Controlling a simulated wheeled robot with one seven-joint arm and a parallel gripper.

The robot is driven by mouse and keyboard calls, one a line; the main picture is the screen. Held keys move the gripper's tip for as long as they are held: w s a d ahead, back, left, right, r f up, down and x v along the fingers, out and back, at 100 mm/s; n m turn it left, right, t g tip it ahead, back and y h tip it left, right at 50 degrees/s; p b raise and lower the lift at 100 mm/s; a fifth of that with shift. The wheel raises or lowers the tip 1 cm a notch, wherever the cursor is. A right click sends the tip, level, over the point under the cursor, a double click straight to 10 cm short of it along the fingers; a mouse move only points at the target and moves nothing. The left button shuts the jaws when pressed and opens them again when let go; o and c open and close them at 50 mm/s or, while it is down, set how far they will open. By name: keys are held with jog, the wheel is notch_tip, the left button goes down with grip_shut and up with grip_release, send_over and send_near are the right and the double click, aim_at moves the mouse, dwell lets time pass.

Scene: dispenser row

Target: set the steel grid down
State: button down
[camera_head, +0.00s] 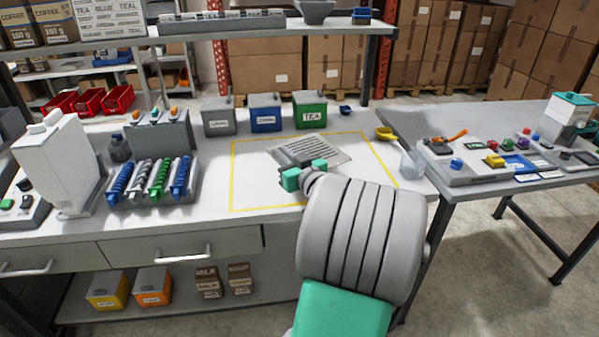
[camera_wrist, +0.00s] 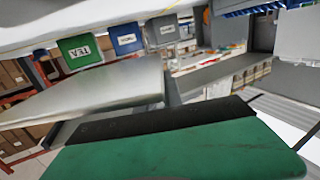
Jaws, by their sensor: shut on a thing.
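The steel grid (camera_head: 318,149) is a flat grey slotted plate in the head view, over the white worktop inside a yellow outlined area (camera_head: 232,180). My gripper (camera_head: 304,173), with teal fingers, is shut on the grid's near edge. The grid looks close to flat; I cannot tell whether it touches the worktop. My wrist and fingers hide part of its near side. In the wrist view a large green finger (camera_wrist: 180,150) with a black edge fills the bottom, and I cannot clearly make out the grid there.
Grey, blue and green canisters (camera_head: 265,113) stand behind the outlined area. A yellow bowl (camera_head: 384,133) and a clear cup (camera_head: 412,163) are to its right. A rack of coloured coils (camera_head: 155,180) and a white machine (camera_head: 58,165) stand left. Worktop inside the outline's left part is free.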

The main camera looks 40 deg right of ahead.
jog(key=d+f, duration=0.6)
jog(key=shift+w+d+f, duration=0.15)
jog(key=shift+w+f, duration=0.05)
jog(key=shift+f, duration=0.15)
notch_tip(320, 180, down, 3)
jog(key=shift+r, duration=0.2)
jog(key=shift+f, duration=0.1)
jog(key=shift+f, duration=0.15)
jog(key=c, duration=1.5)
grip_release()
